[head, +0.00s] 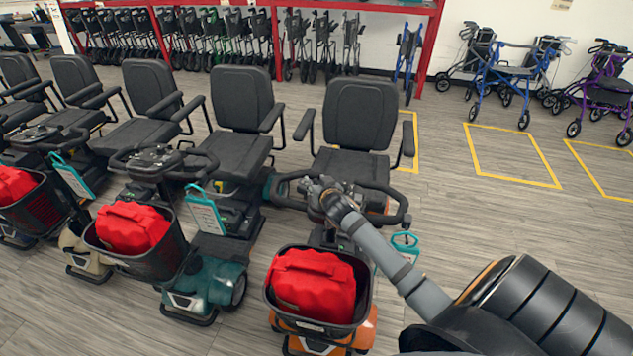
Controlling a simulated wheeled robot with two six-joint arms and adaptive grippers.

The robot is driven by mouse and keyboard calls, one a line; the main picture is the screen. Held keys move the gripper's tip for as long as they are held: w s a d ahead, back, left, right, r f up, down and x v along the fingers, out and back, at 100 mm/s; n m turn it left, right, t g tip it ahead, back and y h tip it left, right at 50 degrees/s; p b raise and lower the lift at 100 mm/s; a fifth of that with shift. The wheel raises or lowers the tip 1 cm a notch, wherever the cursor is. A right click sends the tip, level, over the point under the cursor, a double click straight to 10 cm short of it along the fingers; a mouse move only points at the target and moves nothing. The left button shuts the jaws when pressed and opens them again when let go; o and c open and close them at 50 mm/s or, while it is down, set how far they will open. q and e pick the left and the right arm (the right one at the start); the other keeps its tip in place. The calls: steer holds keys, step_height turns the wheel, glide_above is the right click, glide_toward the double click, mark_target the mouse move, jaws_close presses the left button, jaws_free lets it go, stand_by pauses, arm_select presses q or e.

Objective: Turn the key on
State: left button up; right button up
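The nearest mobility scooter has a black seat (359,118), a looped black handlebar (397,197), an orange front (364,333) and a front basket (363,300). My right arm comes in from the lower right. My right gripper (318,190) is at the middle of this handlebar, over the control console. The gripper is small and dark against the console, so I cannot tell whether its fingers are open or shut, or whether they touch anything. No key can be made out; the gripper covers much of the console. My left gripper is not in view.
A red bag (313,284) fills the nearest basket. A teal scooter (213,281) with another red bag (132,228) stands to the left, with more scooters beyond. Rollators (508,72) stand at the back right.

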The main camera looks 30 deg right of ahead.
jaws_close()
steer(key=shift+a+f+m+g+h+b, duration=0.1)
steer(key=shift+m+g+h+b, duration=0.55)
steer(key=shift+m+h, duration=0.45)
steer(key=m+g+h+b, duration=0.6)
steer(key=b, duration=0.3)
steer(key=shift+f+m+g, duration=0.1)
steer(key=shift+m+g, duration=0.2)
steer(key=shift+g, duration=0.05)
steer(key=shift+r+m+g+h+b, duration=0.2)
steer(key=shift+m+g+h+b, duration=0.6)
steer(key=shift+g+b, duration=0.5)
